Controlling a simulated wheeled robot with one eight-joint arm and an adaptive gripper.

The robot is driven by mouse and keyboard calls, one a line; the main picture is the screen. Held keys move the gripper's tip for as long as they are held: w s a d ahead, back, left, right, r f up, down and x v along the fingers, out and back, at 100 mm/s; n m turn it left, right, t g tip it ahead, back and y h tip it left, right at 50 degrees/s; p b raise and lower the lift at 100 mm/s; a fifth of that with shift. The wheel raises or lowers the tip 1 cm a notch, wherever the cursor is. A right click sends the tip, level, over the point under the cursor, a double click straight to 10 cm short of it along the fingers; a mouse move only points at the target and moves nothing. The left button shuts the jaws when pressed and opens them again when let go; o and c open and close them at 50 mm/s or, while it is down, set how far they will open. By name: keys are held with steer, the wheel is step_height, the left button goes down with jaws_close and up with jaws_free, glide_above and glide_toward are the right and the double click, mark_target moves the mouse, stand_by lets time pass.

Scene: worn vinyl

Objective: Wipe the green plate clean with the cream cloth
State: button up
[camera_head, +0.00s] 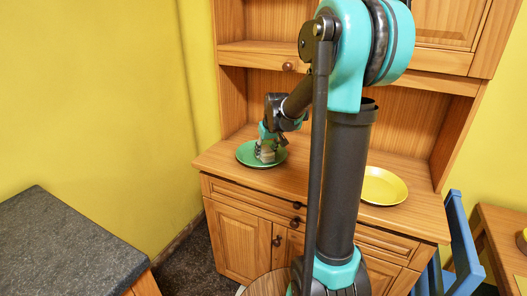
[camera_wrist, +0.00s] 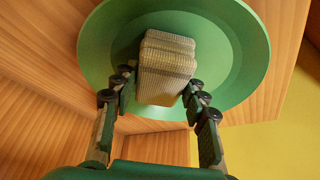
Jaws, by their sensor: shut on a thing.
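The green plate (camera_head: 245,154) lies on the left part of the wooden cabinet's counter. It fills much of the wrist view (camera_wrist: 105,50). My gripper (camera_head: 265,152) is over the plate and shut on the cream cloth (camera_wrist: 166,68), a folded block with a woven look. In the wrist view my gripper's fingers (camera_wrist: 160,90) stand on both sides of the cloth. The cloth is against or just over the plate's middle and hides part of it; I cannot tell whether they touch. I make out no clear marks on the visible green surface.
A yellow plate (camera_head: 383,187) lies on the right of the wooden counter (camera_head: 216,160), partly behind my arm. The cabinet's upper shelf (camera_head: 250,54) overhangs the counter. A blue chair (camera_head: 462,240) stands at right, and a grey-topped table (camera_head: 60,250) at lower left.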

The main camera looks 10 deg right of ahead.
stand_by(0.4)
steer(key=shift+w+a, duration=0.5)
steer(key=shift+a, duration=0.25)
steer(key=shift+w+a, duration=0.5)
steer(key=shift+a, duration=0.25)
steer(key=shift+s+d, duration=0.55)
steer(key=shift+d, duration=0.25)
steer(key=shift+s+d, duration=0.5)
steer(key=shift+d, duration=0.25)
steer(key=shift+r, duration=3.5)
